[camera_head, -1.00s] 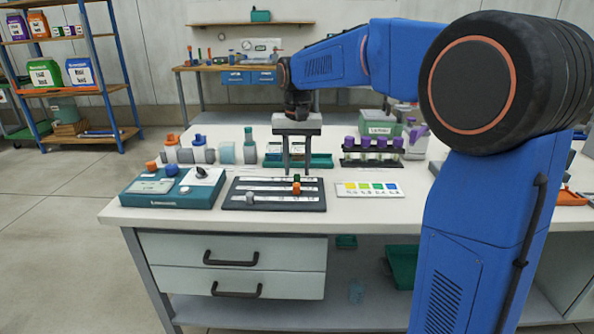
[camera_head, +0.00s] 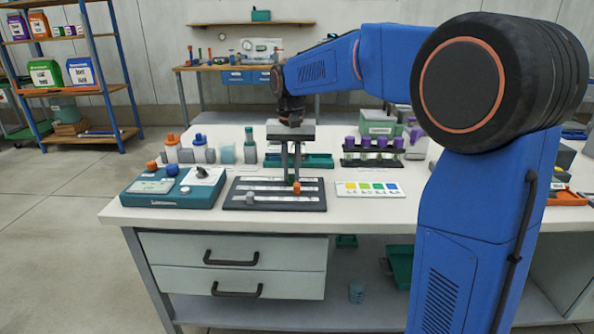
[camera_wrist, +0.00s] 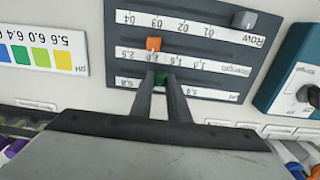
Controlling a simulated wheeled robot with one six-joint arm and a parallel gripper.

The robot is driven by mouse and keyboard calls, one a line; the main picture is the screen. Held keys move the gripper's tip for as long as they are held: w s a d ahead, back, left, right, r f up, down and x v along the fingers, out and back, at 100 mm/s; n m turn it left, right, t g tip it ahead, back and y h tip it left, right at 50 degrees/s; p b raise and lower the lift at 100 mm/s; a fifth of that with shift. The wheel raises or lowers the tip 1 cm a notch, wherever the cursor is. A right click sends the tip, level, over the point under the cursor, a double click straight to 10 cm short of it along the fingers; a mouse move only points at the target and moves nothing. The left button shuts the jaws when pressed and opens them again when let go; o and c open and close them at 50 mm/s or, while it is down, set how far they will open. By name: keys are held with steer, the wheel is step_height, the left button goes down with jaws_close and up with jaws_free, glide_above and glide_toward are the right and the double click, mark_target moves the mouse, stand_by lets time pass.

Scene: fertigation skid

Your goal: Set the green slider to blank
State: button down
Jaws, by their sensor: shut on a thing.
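The dark slider board (camera_head: 275,205) lies flat on the bench with three parallel tracks and pale label strips. The green slider (camera_wrist: 160,78) is on the track nearest my gripper in the wrist view, and it is partly hidden between the fingers. My gripper (camera_wrist: 159,82) is shut on it, reaching down from above; in the head view it (camera_head: 291,180) stands at the board's far track. The orange slider (camera_wrist: 154,44) is on the middle track, close beside the fingertips. The grey slider (camera_wrist: 243,20) is on the "Row" track. The green track's lettering is too small to read surely.
A teal box with a dial (camera_head: 172,190) stands left of the board. A pH colour card (camera_head: 369,189) lies to its right. Behind are bottles (camera_head: 250,146), a green tray (camera_head: 318,161) and a rack of purple-capped vials (camera_head: 371,155).

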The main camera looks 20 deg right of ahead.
glide_toward(255, 183)
step_height(255, 183, down, 5)
steer(key=shift+w+d+f, duration=0.15)
steer(key=c, duration=1.7)
jaws_free()
step_height(255, 183, up, 17)
steer(key=shift+r, duration=0.15)
